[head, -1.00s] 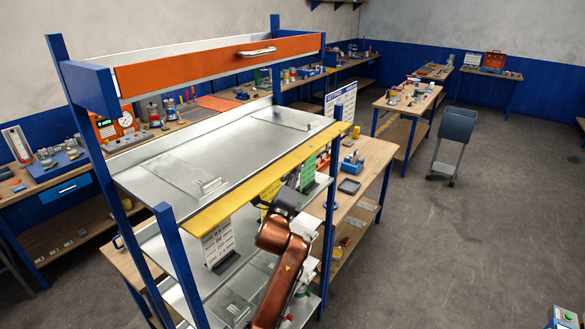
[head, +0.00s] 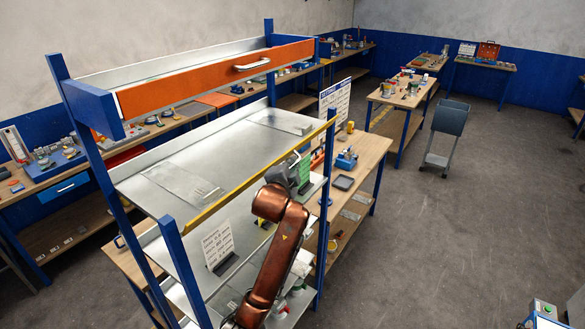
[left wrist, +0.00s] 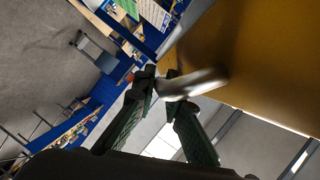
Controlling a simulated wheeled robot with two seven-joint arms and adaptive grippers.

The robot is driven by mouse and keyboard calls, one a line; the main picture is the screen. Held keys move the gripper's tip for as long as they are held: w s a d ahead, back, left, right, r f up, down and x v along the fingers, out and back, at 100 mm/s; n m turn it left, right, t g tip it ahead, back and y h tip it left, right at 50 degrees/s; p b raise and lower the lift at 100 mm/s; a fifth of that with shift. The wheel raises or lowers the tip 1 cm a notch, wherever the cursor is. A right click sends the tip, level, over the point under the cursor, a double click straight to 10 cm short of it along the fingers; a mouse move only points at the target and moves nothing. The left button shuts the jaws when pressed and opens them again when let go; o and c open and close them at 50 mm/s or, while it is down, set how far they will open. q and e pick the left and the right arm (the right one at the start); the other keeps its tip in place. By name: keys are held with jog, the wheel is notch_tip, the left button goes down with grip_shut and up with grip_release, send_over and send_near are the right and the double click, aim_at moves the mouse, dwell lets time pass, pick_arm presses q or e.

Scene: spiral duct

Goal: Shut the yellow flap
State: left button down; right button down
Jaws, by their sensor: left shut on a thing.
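The yellow flap (head: 225,197) shows in the head view as a thin strip, nearly edge-on, along the front edge of the shelf unit's upper metal shelf. In the left wrist view its yellow face (left wrist: 250,60) fills the upper right, with a silver bar handle (left wrist: 200,83) on it. My left gripper (left wrist: 160,88) is shut on this handle. In the head view the left gripper (head: 292,168) is at the flap's right half, partly hidden by my own copper-coloured arm. My right gripper is not in view.
An orange front (head: 210,77) with a handle is above, between the blue posts. A flat clear panel (head: 185,185) lies on the metal shelf (head: 235,150). A sign (head: 218,245) stands on the shelf below. A wooden table (head: 365,160) is close behind on the right. Open floor lies further right.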

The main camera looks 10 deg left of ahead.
aim_at(288, 156)
pick_arm(q)
jog(key=shift+w+a+r+n+g+h, duration=0.1)
jog(key=shift+a+r+n+g+h, duration=0.3)
jog(key=shift+n, duration=0.4)
jog(key=shift+w+a+r+n+g+h, duration=0.15)
jog(key=shift+r+n+g+h, duration=0.2)
jog(key=shift+n, duration=0.45)
jog(key=shift+w+a+r+n+g+h, duration=0.1)
jog(key=shift+a+r+n+g+h, duration=0.2)
jog(key=shift+r+n, duration=0.4)
jog(key=shift+f, duration=0.15)
jog(key=c, duration=2.3)
grip_release()
jog(key=shift+a, duration=0.1)
jog(key=shift+o, duration=0.2)
jog(key=shift+s, duration=0.1)
jog(key=v, duration=1.2)
